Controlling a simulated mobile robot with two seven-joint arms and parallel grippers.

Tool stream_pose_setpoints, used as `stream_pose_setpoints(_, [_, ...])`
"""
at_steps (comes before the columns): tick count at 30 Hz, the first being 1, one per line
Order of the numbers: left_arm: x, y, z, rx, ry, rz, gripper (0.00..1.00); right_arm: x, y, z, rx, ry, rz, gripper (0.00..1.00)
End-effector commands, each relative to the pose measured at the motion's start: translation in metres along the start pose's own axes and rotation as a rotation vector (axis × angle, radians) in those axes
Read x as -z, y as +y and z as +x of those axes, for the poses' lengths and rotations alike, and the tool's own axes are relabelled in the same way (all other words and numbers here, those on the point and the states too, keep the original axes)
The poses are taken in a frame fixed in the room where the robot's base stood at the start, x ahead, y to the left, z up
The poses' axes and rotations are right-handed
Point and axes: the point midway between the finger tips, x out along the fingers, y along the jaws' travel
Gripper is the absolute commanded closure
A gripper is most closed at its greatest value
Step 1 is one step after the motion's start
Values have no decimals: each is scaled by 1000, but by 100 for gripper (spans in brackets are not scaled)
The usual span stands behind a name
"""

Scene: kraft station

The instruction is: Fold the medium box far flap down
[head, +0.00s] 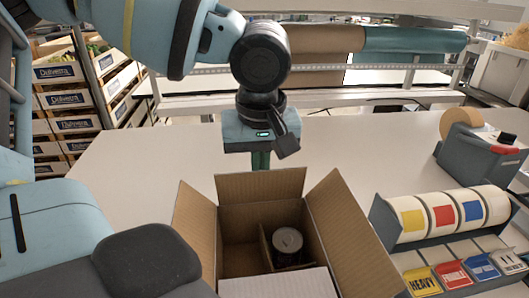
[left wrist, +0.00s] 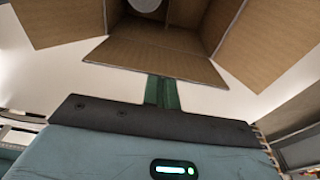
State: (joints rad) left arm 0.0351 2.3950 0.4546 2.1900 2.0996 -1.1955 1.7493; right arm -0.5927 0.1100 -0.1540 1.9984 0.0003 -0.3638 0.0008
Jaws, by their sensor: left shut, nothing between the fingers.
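The medium box (head: 232,239) stands open on the table, its brown inside showing. Its far flap (head: 262,185) stands up and leans outward; it also shows in the left wrist view (left wrist: 150,66). The left flap (head: 194,222) and right flap (head: 350,220) spread outward. My left gripper (head: 260,162) is just behind the far flap, pointing down, with green fingers shut and empty. In the left wrist view the fingers (left wrist: 161,92) are at the flap's outer edge; I cannot tell whether they touch it. My right gripper is not in view.
A dark can (head: 287,246) stands inside the box beside a cardboard divider. A pale panel (head: 278,284) covers the box's near part. A label-roll holder (head: 440,215) and tape dispenser (head: 480,150) stand right. The white table (head: 140,165) is clear left of the box.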

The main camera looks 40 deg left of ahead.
Motion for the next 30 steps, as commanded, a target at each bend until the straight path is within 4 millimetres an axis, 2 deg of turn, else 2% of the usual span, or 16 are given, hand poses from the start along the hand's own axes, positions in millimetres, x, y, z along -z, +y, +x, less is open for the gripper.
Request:
stream_pose_setpoints(14, [-6,0,0,-1,0,0,100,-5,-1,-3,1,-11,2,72])
stream_pose_setpoints(30, [-41,0,7,0,0,0,100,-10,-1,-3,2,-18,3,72])
